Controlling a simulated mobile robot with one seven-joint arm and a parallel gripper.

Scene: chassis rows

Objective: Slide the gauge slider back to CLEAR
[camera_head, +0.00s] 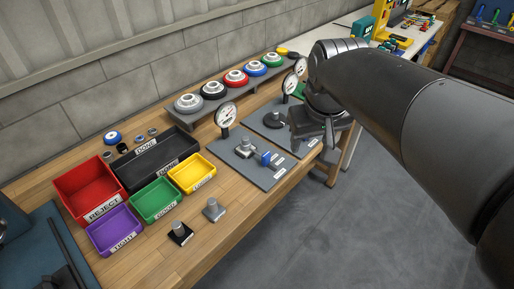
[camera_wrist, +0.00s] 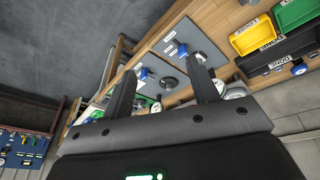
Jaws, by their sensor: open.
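A grey gauge plate (camera_head: 250,172) lies on the bench in the head view, with a white dial (camera_head: 226,115), a metal piece and a blue-ended part (camera_head: 266,158) that looks like its slider. A second gauge plate (camera_head: 262,123) beyond it carries a dark disc (camera_head: 275,119) and is partly hidden by my gripper (camera_head: 327,140). The wrist view shows a blue part (camera_wrist: 145,73) between my fingers and another (camera_wrist: 201,58) beyond the right finger. My gripper (camera_wrist: 162,70) is open and empty, apart from both. Plate labels are too small to read, so the slider's position cannot be told.
Red (camera_head: 82,185), black (camera_head: 128,180), green (camera_head: 148,206), yellow (camera_head: 203,169) and purple (camera_head: 112,239) bins stand at the left. A raised rack (camera_head: 190,119) of coloured round parts runs along the back. Two posts on bases (camera_head: 180,235) stand near the front edge. Floor is clear.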

